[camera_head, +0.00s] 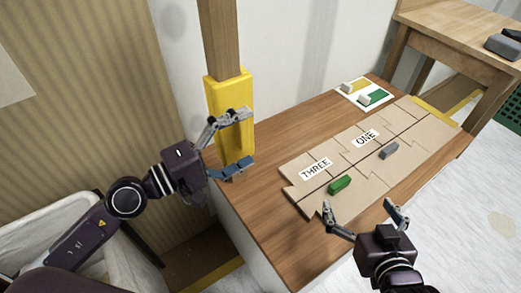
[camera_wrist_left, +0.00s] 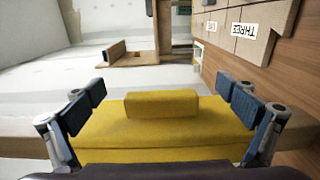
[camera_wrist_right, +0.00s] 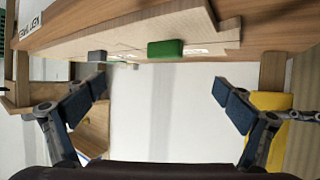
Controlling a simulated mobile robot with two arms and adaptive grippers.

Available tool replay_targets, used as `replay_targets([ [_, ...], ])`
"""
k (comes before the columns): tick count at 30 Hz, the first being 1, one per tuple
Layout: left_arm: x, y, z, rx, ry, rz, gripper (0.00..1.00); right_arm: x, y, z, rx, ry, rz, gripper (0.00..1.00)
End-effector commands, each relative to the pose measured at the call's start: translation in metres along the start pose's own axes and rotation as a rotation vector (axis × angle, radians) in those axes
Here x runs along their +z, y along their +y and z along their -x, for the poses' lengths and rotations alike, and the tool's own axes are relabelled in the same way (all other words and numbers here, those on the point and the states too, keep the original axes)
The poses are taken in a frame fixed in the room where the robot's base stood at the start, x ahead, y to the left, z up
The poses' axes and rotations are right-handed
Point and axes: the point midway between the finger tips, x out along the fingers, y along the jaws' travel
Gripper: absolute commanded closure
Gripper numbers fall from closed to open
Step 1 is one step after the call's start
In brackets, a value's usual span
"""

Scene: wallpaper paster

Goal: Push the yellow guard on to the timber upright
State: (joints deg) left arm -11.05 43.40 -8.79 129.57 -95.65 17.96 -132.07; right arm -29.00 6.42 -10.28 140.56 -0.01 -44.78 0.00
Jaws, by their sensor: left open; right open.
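The yellow guard (camera_head: 230,92) stands upright around or against the lower part of the timber upright (camera_head: 218,38) in the head view. It fills the lower middle of the left wrist view (camera_wrist_left: 160,132), with a raised yellow block on its face. My left gripper (camera_head: 238,142) is open, its fingers on either side of the guard's raised block. Whether the fingers touch it I cannot tell. My right gripper (camera_head: 362,208) is open and empty near the bench's front edge. A yellow piece, likely the guard, shows at the right of the right wrist view (camera_wrist_right: 268,128).
A wooden bench (camera_head: 262,195) carries cardboard panels (camera_head: 425,130) labelled THREE and ONE, with a green block (camera_head: 340,184) and a grey block (camera_head: 389,151). A white card with coloured patches (camera_head: 376,98) lies behind. A wooden table (camera_head: 455,38) stands at the right.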

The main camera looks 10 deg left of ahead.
Motion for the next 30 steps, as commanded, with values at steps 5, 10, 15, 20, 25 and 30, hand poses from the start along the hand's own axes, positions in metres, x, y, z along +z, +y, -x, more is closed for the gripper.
replay_targets([
  [5, 0.003, 0.001, 0.0, 0.0, 0.0, 0.001, 0.01, 0.013, 0.002, 0.003, 0.003, -0.052, -0.001, 0.04],
  [10, 0.006, 0.0, 0.0, 0.0, 0.0, 0.001, 0.01, 0.022, 0.004, 0.005, 0.008, -0.094, -0.001, 0.04],
  [15, 0.009, 0.0, 0.0, 0.0, -0.001, 0.001, 0.01, 0.03, 0.006, 0.007, 0.012, -0.131, -0.001, 0.04],
  [20, 0.012, 0.0, 0.0, 0.0, -0.001, 0.002, 0.01, 0.037, 0.007, 0.01, 0.015, -0.167, 0.001, 0.04],
  [25, 0.015, 0.0, 0.0, 0.0, -0.001, 0.001, 0.01, 0.046, 0.008, 0.013, 0.016, -0.208, 0.003, 0.04],
  [30, 0.018, 0.0, 0.0, 0.0, 0.0, 0.0, 0.01, 0.055, 0.009, 0.017, 0.017, -0.251, 0.004, 0.04],
])
